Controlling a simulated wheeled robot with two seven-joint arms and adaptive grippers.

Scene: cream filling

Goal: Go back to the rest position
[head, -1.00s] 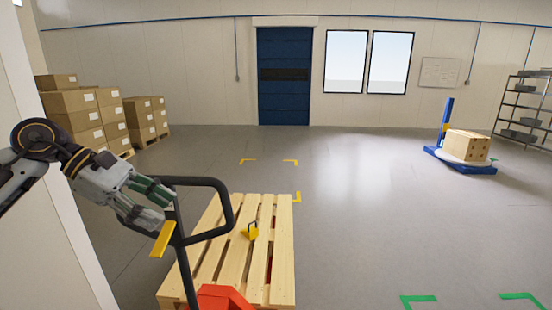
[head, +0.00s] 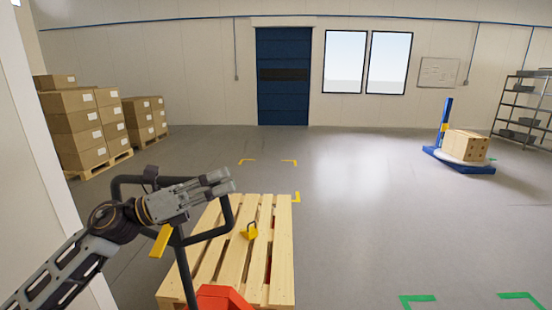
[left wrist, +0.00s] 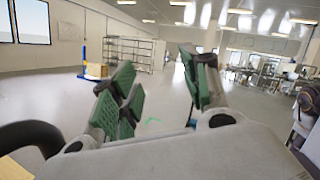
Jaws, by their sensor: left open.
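My left gripper (head: 222,182) reaches in from the left in the head view, in front of the black handle (head: 130,180) of a pallet jack. In the left wrist view its green-padded fingers (left wrist: 160,95) are apart with nothing between them. Part of the black handle (left wrist: 28,135) shows at the lower left of that view. Whether the gripper touches the handle I cannot tell. My right gripper is not in view.
A wooden pallet (head: 280,250) lies on the red jack (head: 222,298), with a small yellow piece (head: 250,231) on it. Stacked boxes (head: 80,125) stand at the left beyond a white wall edge (head: 45,170). A box (head: 466,145) sits on a blue-based machine (head: 445,118) at the right. The central floor is open.

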